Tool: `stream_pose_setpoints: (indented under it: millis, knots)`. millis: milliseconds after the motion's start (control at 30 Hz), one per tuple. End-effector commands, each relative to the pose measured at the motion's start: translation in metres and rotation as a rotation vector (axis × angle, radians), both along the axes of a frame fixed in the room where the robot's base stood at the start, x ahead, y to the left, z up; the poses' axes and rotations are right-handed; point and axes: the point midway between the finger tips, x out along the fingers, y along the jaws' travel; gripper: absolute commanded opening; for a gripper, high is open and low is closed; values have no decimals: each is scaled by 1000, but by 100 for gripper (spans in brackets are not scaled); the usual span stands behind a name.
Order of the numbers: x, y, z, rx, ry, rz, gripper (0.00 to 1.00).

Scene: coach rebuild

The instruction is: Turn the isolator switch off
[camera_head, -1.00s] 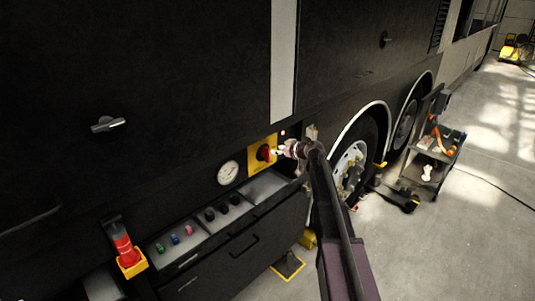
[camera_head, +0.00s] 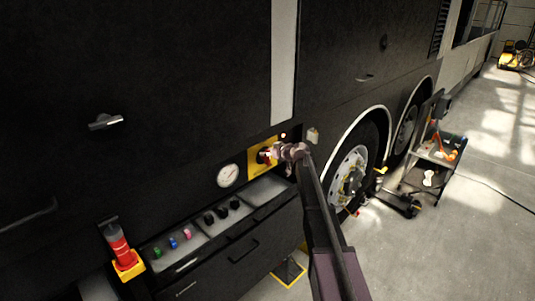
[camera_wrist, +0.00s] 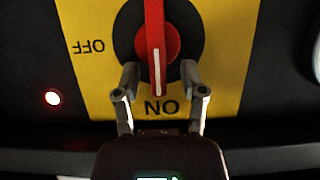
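The isolator switch (camera_wrist: 156,45) is a red rotary handle on a black disc, on a yellow plate (camera_wrist: 225,50) fixed to the dark coach side. In the wrist view the plate appears upside down. The handle's white line points at the ON mark; OFF is at the left of that picture. My gripper (camera_wrist: 160,78) has its two fingers apart, one on each side of the handle's lower end, with a gap to it. In the head view my gripper (camera_head: 276,153) is at the yellow plate (camera_head: 254,163) and partly hides the switch.
A round white gauge (camera_head: 229,175) is left of the plate. Below is an open drawer (camera_head: 266,188) with coloured and black knobs. A red light (camera_wrist: 53,98) is near the plate. A wheel (camera_head: 350,170) and a tool cart (camera_head: 437,153) stand to the right.

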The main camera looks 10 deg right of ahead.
Motion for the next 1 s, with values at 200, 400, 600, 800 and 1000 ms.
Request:
stream_pose_setpoints:
  millis: [200, 400, 600, 800, 1000]
  knots:
    - [0, 0, 0, -1, 0, 1, 0]
    - [-1, 0, -1, -3, 3, 4, 0]
    - [-1, -1, -2, 6, 12, 4, 0]
    - [-1, -3, -3, 52, 44, 3, 0]
    - [1, -6, -5, 144, 111, 2, 0]
